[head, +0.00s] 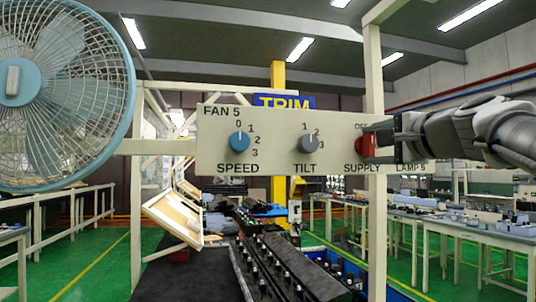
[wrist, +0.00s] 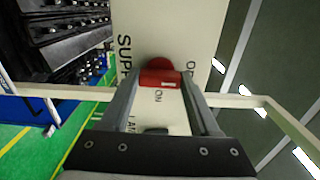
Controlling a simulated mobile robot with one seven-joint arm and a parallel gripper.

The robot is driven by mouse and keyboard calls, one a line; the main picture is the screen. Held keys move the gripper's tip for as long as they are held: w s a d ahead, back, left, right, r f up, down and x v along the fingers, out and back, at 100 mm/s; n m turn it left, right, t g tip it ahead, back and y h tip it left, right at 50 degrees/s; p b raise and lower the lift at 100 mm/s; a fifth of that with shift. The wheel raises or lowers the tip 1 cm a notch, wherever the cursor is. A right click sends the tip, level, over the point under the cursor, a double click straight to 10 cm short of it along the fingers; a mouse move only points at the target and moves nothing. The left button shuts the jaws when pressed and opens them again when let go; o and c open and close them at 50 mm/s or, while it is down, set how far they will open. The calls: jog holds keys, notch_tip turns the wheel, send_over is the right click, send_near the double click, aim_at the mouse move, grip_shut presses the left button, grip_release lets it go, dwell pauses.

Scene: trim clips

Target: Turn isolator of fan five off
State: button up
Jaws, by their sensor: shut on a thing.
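The panel marked FAN 5 (head: 273,150) hangs in front of me on a pale frame. Its red SUPPLY knob (head: 365,146) is at the right, with OFF above it. My gripper (head: 376,144) reaches in from the right and is shut on this knob. In the wrist view the red knob (wrist: 160,77) sits between both fingertips (wrist: 161,86). Its white mark points to the panel's top, towards the OFF side. ON is printed beside it, and OFF is partly hidden by a finger. The blue SPEED knob (head: 240,142) points near 0.
A grey TILT knob (head: 308,143) sits mid-panel. The LAMP 5 label (head: 411,166) is at the right, where my gripper covers the panel. A blue fan (head: 60,90) stands at the left. Workbenches (head: 480,232) stand right, and a conveyor with dark parts (head: 290,265) lies below.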

jog(key=shift+n, duration=0.3)
jog(key=o, duration=1.4)
jog(key=shift+c, duration=0.2)
jog(key=s+d, duration=0.3)
jog(key=s, duration=1.4)
jog(key=shift+d, duration=0.2)
